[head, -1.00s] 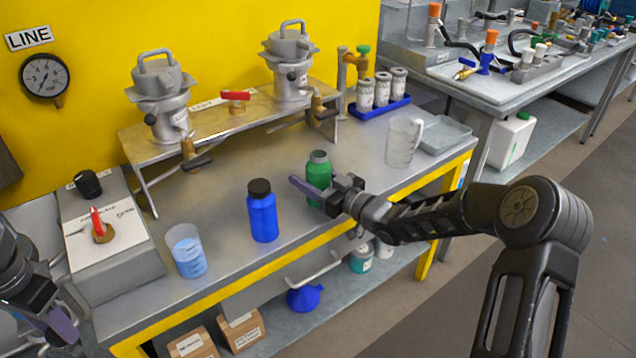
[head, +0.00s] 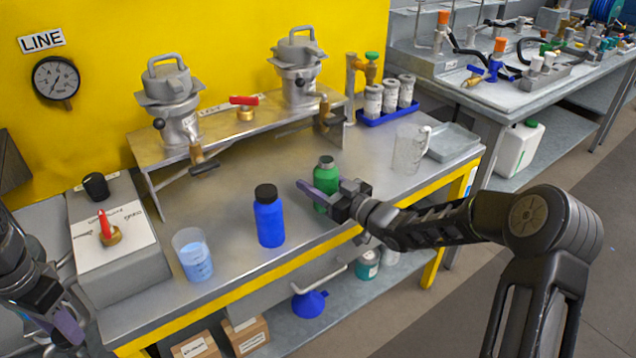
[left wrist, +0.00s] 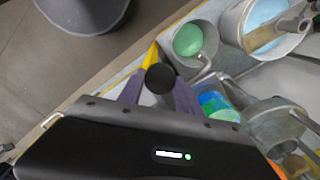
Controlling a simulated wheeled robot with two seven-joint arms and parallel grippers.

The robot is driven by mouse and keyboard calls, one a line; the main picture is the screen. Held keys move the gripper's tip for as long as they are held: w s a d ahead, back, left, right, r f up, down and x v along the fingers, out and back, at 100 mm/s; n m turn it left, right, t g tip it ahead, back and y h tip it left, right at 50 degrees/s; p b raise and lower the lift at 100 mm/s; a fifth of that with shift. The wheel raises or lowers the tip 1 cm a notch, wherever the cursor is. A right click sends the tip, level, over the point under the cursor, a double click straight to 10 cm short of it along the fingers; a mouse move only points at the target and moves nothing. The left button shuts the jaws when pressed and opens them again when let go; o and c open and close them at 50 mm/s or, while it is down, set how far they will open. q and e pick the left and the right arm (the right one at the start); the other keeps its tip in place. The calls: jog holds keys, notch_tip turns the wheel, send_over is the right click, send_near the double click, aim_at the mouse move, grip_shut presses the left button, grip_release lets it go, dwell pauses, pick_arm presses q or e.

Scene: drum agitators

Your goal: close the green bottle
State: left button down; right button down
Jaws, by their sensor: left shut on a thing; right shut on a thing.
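The green bottle (head: 326,183) stands upright on the steel bench. My right gripper (head: 322,196) is shut around the bottle's body from the right, one purple finger showing in front. My left gripper (head: 68,328) is at the lower left of the head view, away from the bottle, beside the bench's left end. In the left wrist view, the left gripper (left wrist: 158,92) is shut on a round black cap (left wrist: 160,78). The head view does not show this cap clearly.
A blue bottle (head: 269,218) with a black cap and a beaker of blue liquid (head: 194,258) stand left of the green bottle. A grey box (head: 120,250) with a red-handled valve is near my left gripper. A clear jug (head: 408,150) and a blue rack (head: 385,115) stand to the right.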

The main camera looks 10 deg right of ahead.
pick_arm(q)
jog(key=shift+r+p, duration=0.3)
pick_arm(e)
notch_tip(320, 180, up, 10)
dwell(0.8)
dwell(0.5)
jog(key=c, duration=1.1)
grip_release()
grip_shut()
jog(key=shift+f, duration=0.1)
